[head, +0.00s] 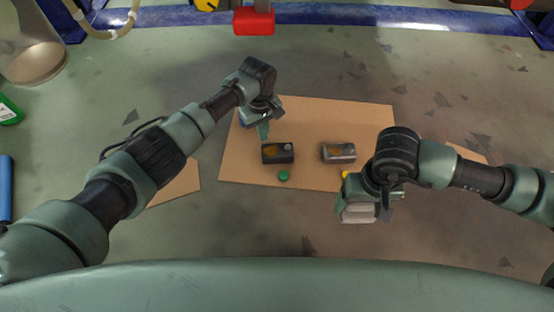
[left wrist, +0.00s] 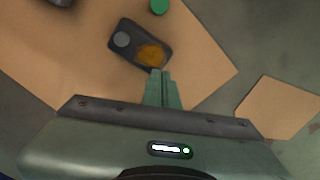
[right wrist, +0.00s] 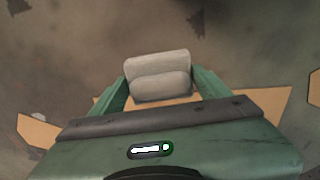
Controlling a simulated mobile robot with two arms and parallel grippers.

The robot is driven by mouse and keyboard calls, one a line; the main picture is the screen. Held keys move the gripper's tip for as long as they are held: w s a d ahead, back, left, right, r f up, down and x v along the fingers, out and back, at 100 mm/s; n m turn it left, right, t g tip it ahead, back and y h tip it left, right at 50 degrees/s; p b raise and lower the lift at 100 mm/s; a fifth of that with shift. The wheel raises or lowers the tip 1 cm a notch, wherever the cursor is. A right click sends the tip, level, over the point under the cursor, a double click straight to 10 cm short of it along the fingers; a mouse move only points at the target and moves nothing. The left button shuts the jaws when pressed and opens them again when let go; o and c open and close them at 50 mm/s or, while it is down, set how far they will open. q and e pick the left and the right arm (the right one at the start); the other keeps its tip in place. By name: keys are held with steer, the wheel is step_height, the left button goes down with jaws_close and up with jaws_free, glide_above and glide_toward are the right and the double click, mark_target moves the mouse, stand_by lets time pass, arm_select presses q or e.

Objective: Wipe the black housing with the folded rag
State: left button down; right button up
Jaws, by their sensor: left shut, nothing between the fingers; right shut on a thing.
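The black housing (head: 278,153) lies on the cardboard sheet, with an orange-brown patch and a pale round spot on its top. It also shows in the left wrist view (left wrist: 139,45). My left gripper (head: 263,132) is shut and empty, its fingertips just behind and left of the black housing; in the left wrist view the fingertips (left wrist: 161,72) appear at the housing's stained end. I cannot tell whether they touch. My right gripper (head: 358,203) is shut on the folded rag (head: 358,214), a light grey folded piece, near the cardboard's front right edge. The rag shows clearly in the right wrist view (right wrist: 158,76).
A grey housing (head: 338,153) with an orange-brown patch lies right of the black one. A green cap (head: 284,176) and a yellow cap (head: 345,174) are in front of them. The cardboard sheet (head: 330,110) is clear behind. A red block (head: 254,21) is at the back.

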steer(key=shift+w+f+b, duration=0.1)
steer(key=shift+f+b, duration=0.25)
steer(key=shift+f, duration=0.45)
arm_select(q)
steer(key=shift+w+f, duration=0.15)
steer(key=shift+w, duration=0.15)
arm_select(e)
steer(key=shift+f, duration=0.15)
arm_select(q)
steer(key=b, duration=0.6)
glide_above(265, 150)
step_height(265, 150, down, 4)
steer(key=shift+w+f, duration=0.1)
steer(key=shift+f, duration=0.15)
arm_select(e)
step_height(265, 150, down, 6)
steer(key=shift+r, duration=0.15)
arm_select(q)
steer(key=shift+f+b, duration=0.6)
steer(key=shift+f, duration=0.7)
arm_select(e)
steer(key=shift+f, duration=0.65)
arm_select(q)
step_height(265, 150, up, 6)
steer(key=p, duration=0.7)
steer(key=shift+a+r, duration=0.1)
arm_select(e)
step_height(265, 150, up, 7)
steer(key=shift+r, duration=0.1)
